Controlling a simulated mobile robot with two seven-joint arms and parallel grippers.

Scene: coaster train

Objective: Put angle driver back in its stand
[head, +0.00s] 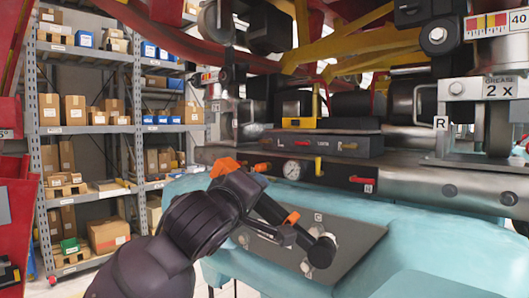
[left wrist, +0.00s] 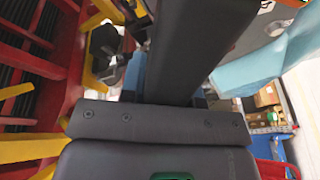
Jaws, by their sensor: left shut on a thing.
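The angle driver (head: 268,207) appears as a long dark tool with orange parts, slanting down to the right in the head view. My left gripper (head: 282,234) is shut on it above the grey plate marked C (head: 352,233). A dark round end and a pale fitting (head: 306,266) show at the plate's front. I cannot tell whether the driver touches the plate, or make out the stand clearly. In the left wrist view a broad dark bar fills the top middle, with orange beside it; fingertips are hidden there. My right gripper is out of view.
A teal cover (head: 430,255) drapes under and around the plate. Behind it is a metal beam (head: 415,178) with a gauge (head: 292,169) and a red handle (head: 361,180). Red and yellow framework hangs overhead. Shelves of boxes (head: 97,130) stand at the left.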

